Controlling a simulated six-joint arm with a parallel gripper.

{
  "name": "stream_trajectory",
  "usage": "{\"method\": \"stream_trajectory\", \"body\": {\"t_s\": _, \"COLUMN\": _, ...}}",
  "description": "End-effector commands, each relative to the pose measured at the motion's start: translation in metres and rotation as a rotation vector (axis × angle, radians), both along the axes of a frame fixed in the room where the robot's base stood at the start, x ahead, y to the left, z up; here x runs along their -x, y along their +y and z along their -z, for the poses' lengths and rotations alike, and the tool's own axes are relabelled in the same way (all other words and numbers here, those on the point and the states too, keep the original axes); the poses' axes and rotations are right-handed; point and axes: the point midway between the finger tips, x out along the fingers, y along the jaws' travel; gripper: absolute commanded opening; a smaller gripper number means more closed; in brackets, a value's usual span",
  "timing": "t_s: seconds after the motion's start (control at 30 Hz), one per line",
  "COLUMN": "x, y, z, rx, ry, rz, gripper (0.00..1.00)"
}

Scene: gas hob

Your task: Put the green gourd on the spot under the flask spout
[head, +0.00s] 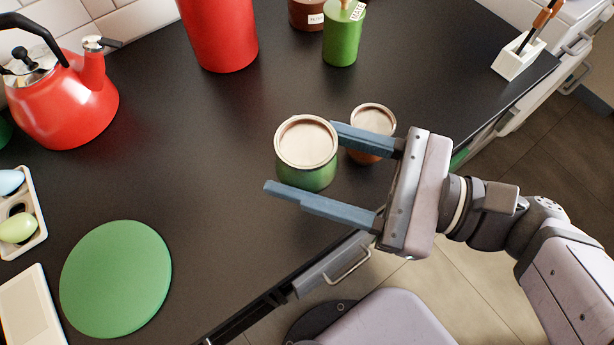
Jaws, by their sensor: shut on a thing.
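The green gourd (306,178) is a rounded green cup with a pale round top, in the middle of the head view. My gripper (302,158) comes from the right and is shut on the gourd, one blue-grey finger on either side. The gourd looks upright; I cannot tell whether its base touches the counter. A tall red cylinder (218,35), likely the flask, stands at the top, cut off by the picture edge. Its spout and any spot under it are not seen.
A brown-orange cup (372,120) stands just behind the upper finger. A red kettle (65,100) is at the upper left, a green canister (342,40) at the top. A green round mat (115,280) lies lower left. The dark counter (190,160) is clear between gourd and flask.

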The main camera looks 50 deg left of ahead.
Motion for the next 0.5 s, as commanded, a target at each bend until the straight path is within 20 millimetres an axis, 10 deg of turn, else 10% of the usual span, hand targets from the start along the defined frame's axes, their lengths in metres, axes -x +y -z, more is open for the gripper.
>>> {"method": "stream_trajectory", "body": {"t_s": 0.5, "x": 0.0, "y": 0.0, "z": 0.035, "rx": -0.001, "ry": 0.001, "rz": 0.0, "gripper": 0.29}}
